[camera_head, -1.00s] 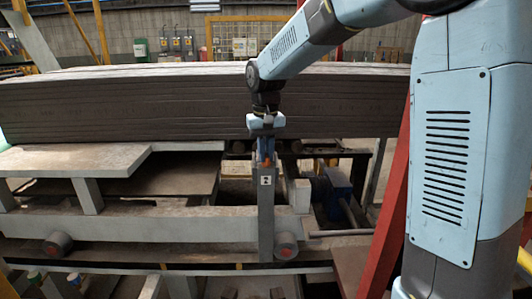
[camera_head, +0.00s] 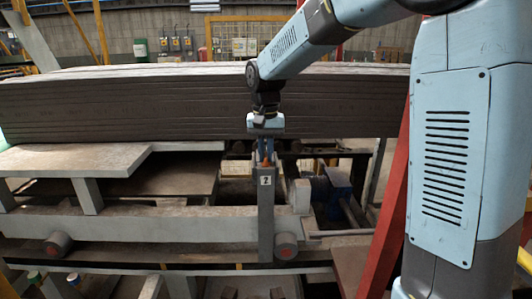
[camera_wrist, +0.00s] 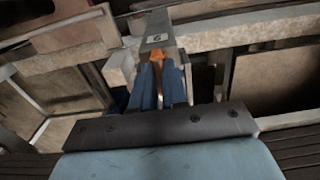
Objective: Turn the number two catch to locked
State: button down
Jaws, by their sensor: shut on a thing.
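The number two catch shows as an orange piece (camera_head: 266,163) at the top of a grey upright post (camera_head: 266,225). A white label with a 2 (camera_head: 265,181) is on the post just below it. My gripper (camera_head: 265,158) points down from above, its blue fingers shut on the orange catch. In the wrist view the orange catch (camera_wrist: 159,58) shows between the blue fingers, beside the labelled post top (camera_wrist: 157,38). The fingers hide much of the catch, so I cannot tell its locked or unlocked position.
A long stack of dark grey boards (camera_head: 130,108) lies behind my gripper. A grey platform (camera_head: 75,160) is at left. A blue motor-like unit (camera_head: 335,180) stands right of the post, and a red slanted beam (camera_head: 388,220) stands farther right.

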aim_at(266, 154)
jog(key=c, duration=1.2)
grip_release()
jog(key=shift+o, duration=0.2)
jog(key=shift+r, duration=0.15)
notch_tip(266, 154, up, 14)
jog(key=shift+f, duration=0.25)
